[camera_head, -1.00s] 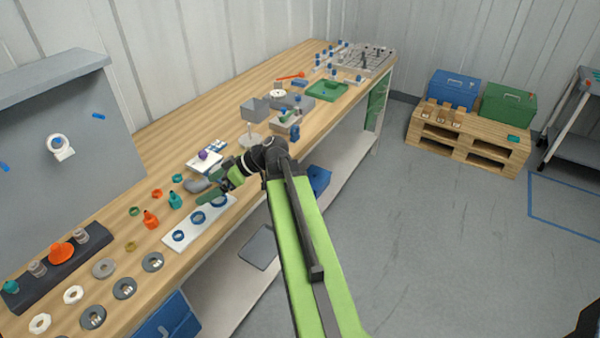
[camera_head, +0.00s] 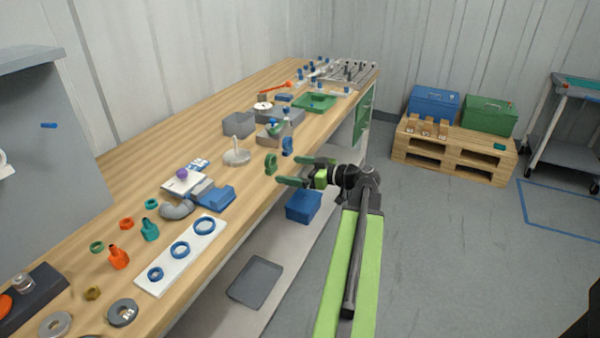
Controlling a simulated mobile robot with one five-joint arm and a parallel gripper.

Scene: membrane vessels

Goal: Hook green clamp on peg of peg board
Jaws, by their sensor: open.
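A small green clamp (camera_head: 270,163) stands on the wooden bench near its front edge. My gripper (camera_head: 289,170) is open, with its two dark green fingers pointing left toward the clamp. In the picture the fingertips lie just right of the clamp; I cannot tell the gap in depth. Nothing shows between the fingers. A grey upright panel (camera_head: 55,160) at the far left carries a short blue peg (camera_head: 48,125) and looks like the peg board. A white part on it is cut off by the left edge.
A blue clamp-like part (camera_head: 287,146) stands just behind the green clamp. A white disc with a post (camera_head: 237,156) is to its left. A white plate with blue rings (camera_head: 182,252) lies nearer. The floor (camera_head: 450,250) right of the arm is clear.

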